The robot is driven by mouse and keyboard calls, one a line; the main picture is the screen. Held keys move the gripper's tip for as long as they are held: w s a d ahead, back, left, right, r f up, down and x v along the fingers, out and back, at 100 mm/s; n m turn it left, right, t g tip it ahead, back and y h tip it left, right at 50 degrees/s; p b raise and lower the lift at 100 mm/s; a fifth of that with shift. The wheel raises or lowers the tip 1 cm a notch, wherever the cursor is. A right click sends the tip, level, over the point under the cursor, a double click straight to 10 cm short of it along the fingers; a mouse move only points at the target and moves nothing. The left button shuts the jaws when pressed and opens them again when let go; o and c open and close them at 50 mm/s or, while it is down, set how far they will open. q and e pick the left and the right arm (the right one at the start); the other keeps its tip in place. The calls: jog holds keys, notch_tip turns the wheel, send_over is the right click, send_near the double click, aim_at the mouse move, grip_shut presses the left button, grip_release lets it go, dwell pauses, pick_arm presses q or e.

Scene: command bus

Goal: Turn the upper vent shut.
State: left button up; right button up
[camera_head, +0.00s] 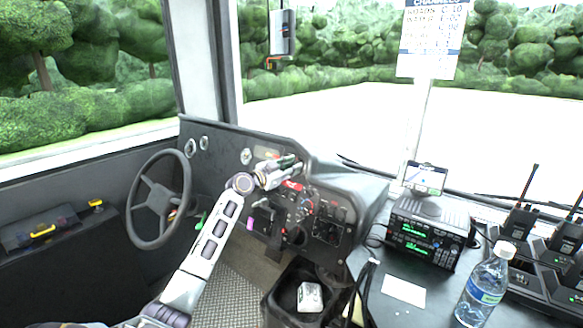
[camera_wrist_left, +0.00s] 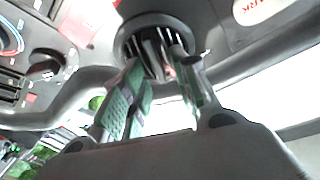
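The round black vent (camera_wrist_left: 150,38) with upright slats shows at the top middle of the left wrist view, set in the grey dash. My left gripper (camera_wrist_left: 160,58) is in front of it. Its two green-padded fingers are apart, with the tips at the lower part of the vent and slats visible between them. I cannot tell whether the tips touch it. In the head view my left gripper (camera_head: 297,163) reaches over the dash, right of the steering wheel, and hides the vent behind it. My right gripper is not in view.
The steering wheel (camera_head: 158,198) is left of my left arm. Dash switches and dials (camera_head: 298,205) lie below the gripper. A radio (camera_head: 430,232), a water bottle (camera_head: 485,285) and handheld radios (camera_head: 520,222) stand on the right counter. A black bin (camera_head: 285,300) is below.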

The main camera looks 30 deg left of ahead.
pick_arm(q)
jog(key=shift+w, duration=0.1)
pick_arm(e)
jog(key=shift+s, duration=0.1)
pick_arm(q)
grip_shut()
